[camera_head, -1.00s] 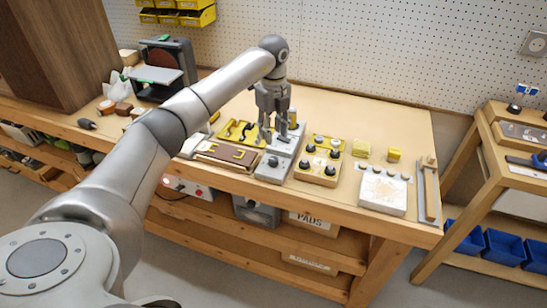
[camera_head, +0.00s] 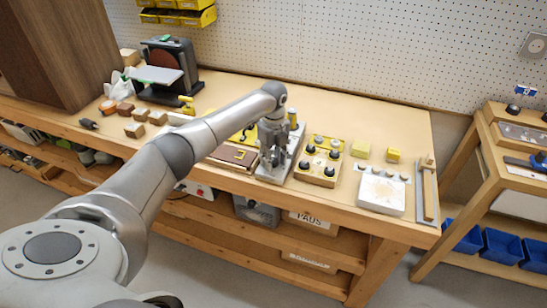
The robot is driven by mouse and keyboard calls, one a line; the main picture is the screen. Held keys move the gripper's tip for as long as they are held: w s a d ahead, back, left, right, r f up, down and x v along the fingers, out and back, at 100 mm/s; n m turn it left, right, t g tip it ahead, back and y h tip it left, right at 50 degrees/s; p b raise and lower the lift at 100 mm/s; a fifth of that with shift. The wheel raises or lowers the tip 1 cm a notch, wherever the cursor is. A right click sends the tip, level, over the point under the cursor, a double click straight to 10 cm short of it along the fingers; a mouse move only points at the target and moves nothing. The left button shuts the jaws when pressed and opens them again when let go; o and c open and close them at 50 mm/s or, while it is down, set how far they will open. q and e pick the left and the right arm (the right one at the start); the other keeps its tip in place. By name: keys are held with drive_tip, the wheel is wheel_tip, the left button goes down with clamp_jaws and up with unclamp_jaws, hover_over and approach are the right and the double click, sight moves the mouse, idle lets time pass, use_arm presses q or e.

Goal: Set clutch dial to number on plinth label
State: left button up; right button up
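A grey metal plinth (camera_head: 287,166) stands on the workbench, with a yellow cylinder (camera_head: 292,115) at its back end. My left gripper (camera_head: 274,162) points down over the front part of the plinth. It covers the place where a clutch dial could be, so neither the dial nor a label number can be read. The fingers are small and partly merged with the grey plinth, so I cannot tell how far apart they are or whether they touch anything. My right gripper is out of view.
Right of the plinth is a wooden block with black knobs (camera_head: 318,171), then a white slab (camera_head: 382,192). A brown tray (camera_head: 230,156) is left of the plinth. A sander (camera_head: 165,72) stands at the back left.

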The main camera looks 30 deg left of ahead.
use_arm(q)
drive_tip(key=shift+c, duration=0.4)
drive_tip(key=c, duration=0.7)
